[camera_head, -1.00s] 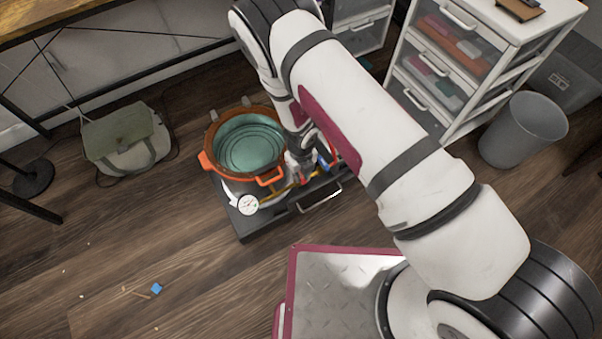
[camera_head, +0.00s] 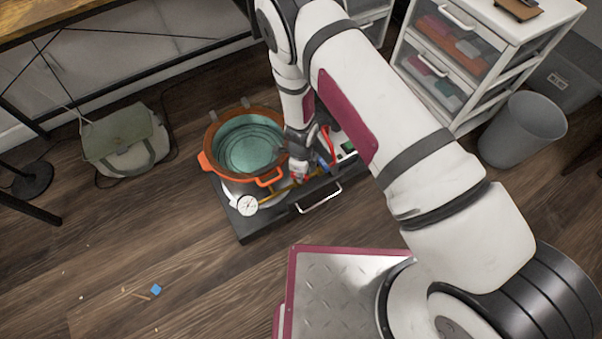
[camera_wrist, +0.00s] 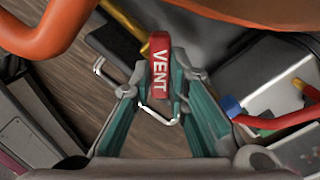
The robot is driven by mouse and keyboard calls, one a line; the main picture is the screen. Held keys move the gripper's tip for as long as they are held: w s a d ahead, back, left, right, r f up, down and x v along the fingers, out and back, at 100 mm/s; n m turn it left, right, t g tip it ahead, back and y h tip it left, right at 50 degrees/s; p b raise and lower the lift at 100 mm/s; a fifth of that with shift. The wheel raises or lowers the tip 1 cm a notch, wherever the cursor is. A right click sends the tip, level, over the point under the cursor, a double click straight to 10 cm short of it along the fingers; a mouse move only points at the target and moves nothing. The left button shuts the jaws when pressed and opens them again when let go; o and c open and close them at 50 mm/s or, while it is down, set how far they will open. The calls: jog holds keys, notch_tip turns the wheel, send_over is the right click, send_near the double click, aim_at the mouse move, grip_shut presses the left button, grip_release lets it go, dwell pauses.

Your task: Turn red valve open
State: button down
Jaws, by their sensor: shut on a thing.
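The red valve handle (camera_wrist: 159,66), marked "VENT", stands in the middle of the wrist view. The fingers of my gripper (camera_wrist: 160,85) are on both sides of it and shut on it. In the head view my gripper (camera_head: 300,166) is low at the front of the board, right of the orange pot (camera_head: 207,165). A bit of red shows at its tips, but the arm and fingers hide most of the valve there. A yellow pipe (camera_head: 272,192) runs beside it, with a white round gauge (camera_head: 247,205) at its left end.
The dark board (camera_head: 258,228) has a metal handle (camera_head: 319,198) at its front edge. Red and blue pipe parts (camera_wrist: 238,108) and a green circuit board lie close right of my gripper. A bin (camera_head: 522,130) and drawers stand right. Floor at left front is mostly clear.

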jog(key=n, duration=0.4)
jog(key=shift+w+n, duration=0.1)
jog(key=shift+n, duration=0.2)
jog(key=shift+w+n, duration=0.15)
jog(key=shift+n, duration=2.15)
jog(key=c, duration=1.6)
grip_release()
jog(key=shift+o, duration=0.2)
jog(key=shift+r, duration=0.1)
notch_tip(320, 180, up, 12)
